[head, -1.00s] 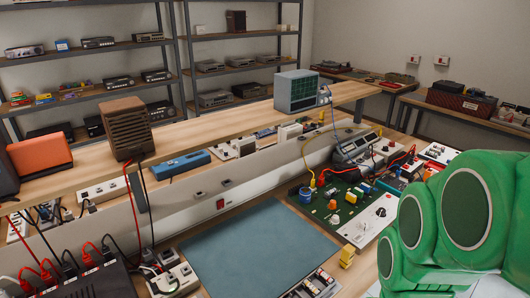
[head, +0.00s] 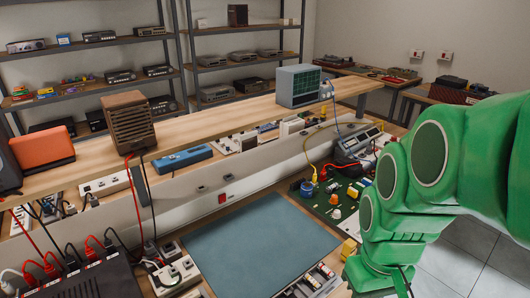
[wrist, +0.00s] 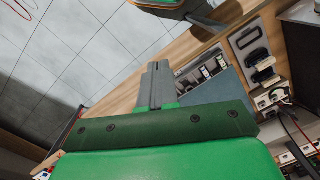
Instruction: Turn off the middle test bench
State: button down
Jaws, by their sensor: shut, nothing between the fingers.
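The middle test bench (head: 180,208) is a wooden workbench with a blue-grey mat (head: 262,246) and a pale panel along its back. A small red switch (head: 222,198) sits on that panel behind the mat; whether it is on or off is too small to tell. My gripper shows in the wrist view (wrist: 158,84), with its grey fingers together and nothing between them. It is above the front edge of the bench, apart from the switch. In the head view my green arm is at the right, over the bench's right part, and its fingertips are not clear.
A black box with red and black leads (head: 75,282) stands at the front left. A green circuit board (head: 330,198) lies right of the mat, partly behind my arm. A brown speaker (head: 128,122) and a grey oscilloscope (head: 298,86) stand on the raised shelf. The mat is clear.

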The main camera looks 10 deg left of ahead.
aim_at(222, 199)
jog(key=w+a+f+n+t, duration=0.1)
jog(key=w+a+n, duration=0.35)
jog(key=w, duration=0.35)
jog(key=w+a+n+t+y, duration=0.1)
jog(key=w+a+n, duration=0.35)
jog(key=w, duration=0.35)
jog(key=w+a+f+n+t, duration=0.1)
jog(key=w+a+n, duration=0.2)
jog(key=w+a, duration=0.35)
jog(key=w+a+f+n+t+y, duration=0.1)
jog(key=w+a+f+n, duration=0.3)
jog(key=w+a, duration=0.4)
jog(key=w+a+f+n+y, duration=0.1)
jog(key=w+a+f+n, duration=0.3)
jog(key=w+a+n, duration=0.3)
jog(key=shift+w+a+f+n+t, duration=0.35)
jog(key=shift+w+a, duration=0.7)
jog(key=shift+w, duration=1.15)
jog(key=x, duration=1)
jog(key=shift+w+a, duration=0.2)
jog(key=shift+a, duration=0.1)
jog(key=shift+w+a+r, duration=0.25)
jog(key=shift+w+a, duration=0.9)
jog(key=shift+a, duration=0.05)
